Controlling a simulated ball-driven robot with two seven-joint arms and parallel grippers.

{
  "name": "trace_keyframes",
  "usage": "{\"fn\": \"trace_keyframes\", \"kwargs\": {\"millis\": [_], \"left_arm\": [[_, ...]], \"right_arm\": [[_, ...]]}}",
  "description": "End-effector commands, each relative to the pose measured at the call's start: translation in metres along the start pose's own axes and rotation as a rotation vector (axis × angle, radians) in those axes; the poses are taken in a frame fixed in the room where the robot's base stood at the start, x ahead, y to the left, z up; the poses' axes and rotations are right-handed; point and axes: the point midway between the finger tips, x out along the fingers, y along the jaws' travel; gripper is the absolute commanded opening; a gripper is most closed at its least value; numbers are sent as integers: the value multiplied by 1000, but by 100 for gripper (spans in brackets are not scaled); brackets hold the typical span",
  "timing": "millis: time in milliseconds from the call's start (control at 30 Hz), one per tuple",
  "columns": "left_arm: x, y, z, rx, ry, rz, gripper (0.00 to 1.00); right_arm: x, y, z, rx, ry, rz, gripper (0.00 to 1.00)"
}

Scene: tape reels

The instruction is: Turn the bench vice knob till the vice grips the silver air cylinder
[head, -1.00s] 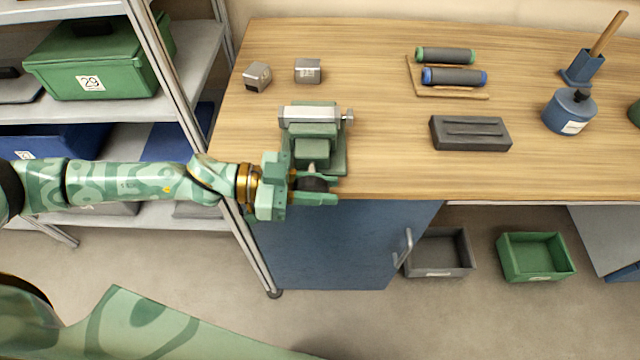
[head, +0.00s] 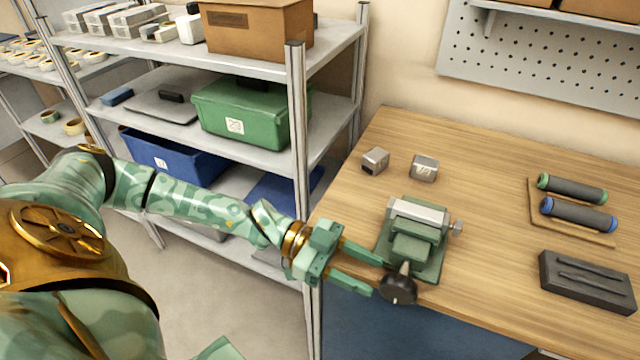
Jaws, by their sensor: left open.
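The green bench vice (head: 428,262) stands at the near left edge of the wooden bench. The silver air cylinder (head: 420,211) lies across the top of the vice at its jaws, with a small fitting at its right end. I cannot tell whether the jaws press on it. The dark round vice knob (head: 398,289) sticks out at the front of the vice, over the bench edge. My left gripper (head: 378,278) is open and empty, its fingertips just left of the knob and pointing at it. My right gripper is not in view.
Two small grey blocks (head: 375,160) (head: 424,168) sit behind the vice. A dark grey slotted block (head: 588,282) and a wooden rack (head: 543,213) with two rollers lie to the right. A metal shelf (head: 297,130) stands close behind my left arm. The bench between is clear.

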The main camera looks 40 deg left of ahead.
Motion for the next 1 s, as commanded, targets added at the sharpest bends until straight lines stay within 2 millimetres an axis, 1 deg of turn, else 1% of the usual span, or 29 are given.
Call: {"fn": "trace_keyframes", "kwargs": {"millis": [33,100,200,333,500,1000], "left_arm": [[-15,0,0,-1,-6,-4,44],[-32,0,0,0,-5,-3,44],[-53,0,1,-1,-4,-2,44],[-71,0,1,0,-2,0,44],[-80,0,0,1,0,0,44],[-80,0,0,0,1,0,44]], "right_arm": [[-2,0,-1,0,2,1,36],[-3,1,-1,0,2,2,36],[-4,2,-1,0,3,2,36],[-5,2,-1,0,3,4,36],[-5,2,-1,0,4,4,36],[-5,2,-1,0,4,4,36]]}}
